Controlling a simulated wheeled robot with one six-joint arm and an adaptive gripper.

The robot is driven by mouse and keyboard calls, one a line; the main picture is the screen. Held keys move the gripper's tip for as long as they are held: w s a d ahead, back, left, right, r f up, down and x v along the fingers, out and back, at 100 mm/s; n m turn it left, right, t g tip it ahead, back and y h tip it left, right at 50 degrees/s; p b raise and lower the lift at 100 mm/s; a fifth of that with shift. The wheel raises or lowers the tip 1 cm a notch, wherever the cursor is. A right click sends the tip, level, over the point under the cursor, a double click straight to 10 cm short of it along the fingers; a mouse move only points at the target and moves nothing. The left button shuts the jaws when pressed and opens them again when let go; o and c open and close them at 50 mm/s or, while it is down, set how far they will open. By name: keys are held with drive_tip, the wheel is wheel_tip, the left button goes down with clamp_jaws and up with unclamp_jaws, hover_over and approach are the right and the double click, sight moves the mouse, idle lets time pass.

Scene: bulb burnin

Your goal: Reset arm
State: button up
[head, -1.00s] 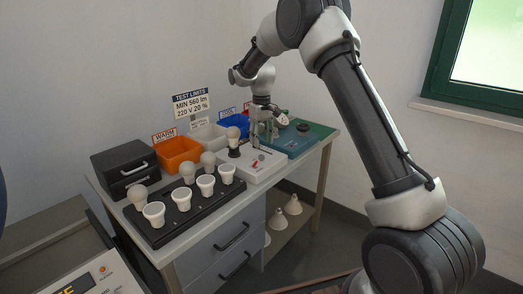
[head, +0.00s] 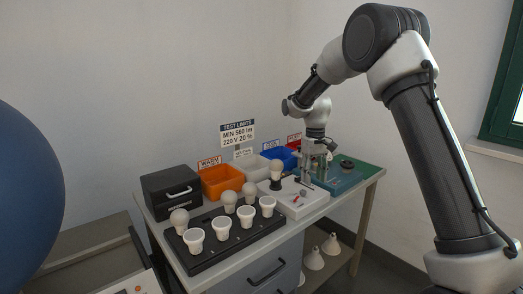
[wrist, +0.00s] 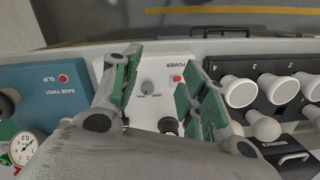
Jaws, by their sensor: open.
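My gripper (head: 316,168) hangs over the bench, pointing down between the white tester box (head: 300,202) and the teal base-twist box (head: 345,178). In the wrist view my gripper (wrist: 158,80) has its green-padded fingers wide apart with nothing between them. Below them lies the white tester box (wrist: 150,62), with a knob and a red power button.
Orange (head: 222,182), white and blue bins (head: 281,157) line the wall beside a black drawer box (head: 170,193). A large blue round shape (head: 28,190) fills the left edge. White lamp shades sit on the lower shelf.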

drive_tip(key=s+d+r+m+t, duration=0.1)
drive_tip(key=s+d+r, duration=0.3)
drive_tip(key=s, duration=0.8)
drive_tip(key=s+d+r+m+t, duration=0.1)
drive_tip(key=s+d+r, duration=0.4)
drive_tip(key=s, duration=0.8)
drive_tip(key=s+d+r+m+t, duration=0.1)
drive_tip(key=s+d+r+t, duration=0.2)
drive_tip(key=s, duration=1)
wheel_tip(320, 180, up, 3)
drive_tip(key=shift+d+r, duration=0.15)
drive_tip(key=shift+d, duration=0.5)
